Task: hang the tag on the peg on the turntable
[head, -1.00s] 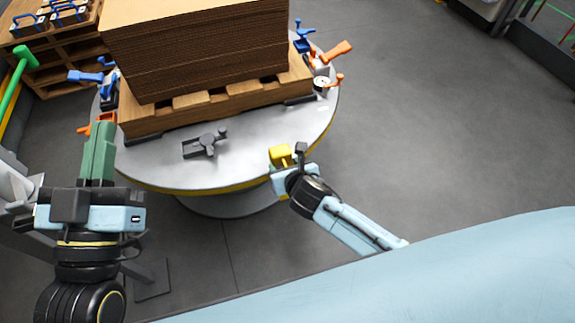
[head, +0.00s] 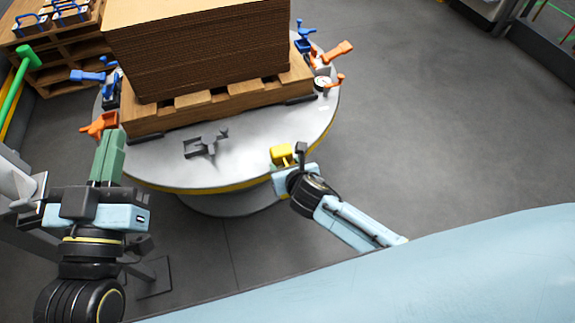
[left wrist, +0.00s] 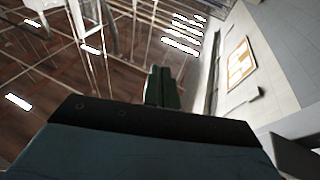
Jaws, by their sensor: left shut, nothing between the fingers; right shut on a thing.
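My right gripper (head: 285,163) is shut on a small yellow piece, which I take to be the tag (head: 281,154). It holds it over the near right edge of the grey turntable (head: 165,172). A dark grey fixture (head: 207,145) with a short raised end lies on the turntable, left of the right gripper and apart from it. I cannot tell whether this is the peg. My left gripper (head: 110,140), with green fingers, is shut and empty at the turntable's near left edge. Its fingers also show in the left wrist view (left wrist: 162,88).
A pallet (head: 215,101) with a tall stack of brown sheets (head: 205,55) fills the turntable's back. Blue clamps (head: 90,77) and orange clamps (head: 335,52) stand around the rim. A wooden rack (head: 45,70) is at upper left. The floor at right is clear.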

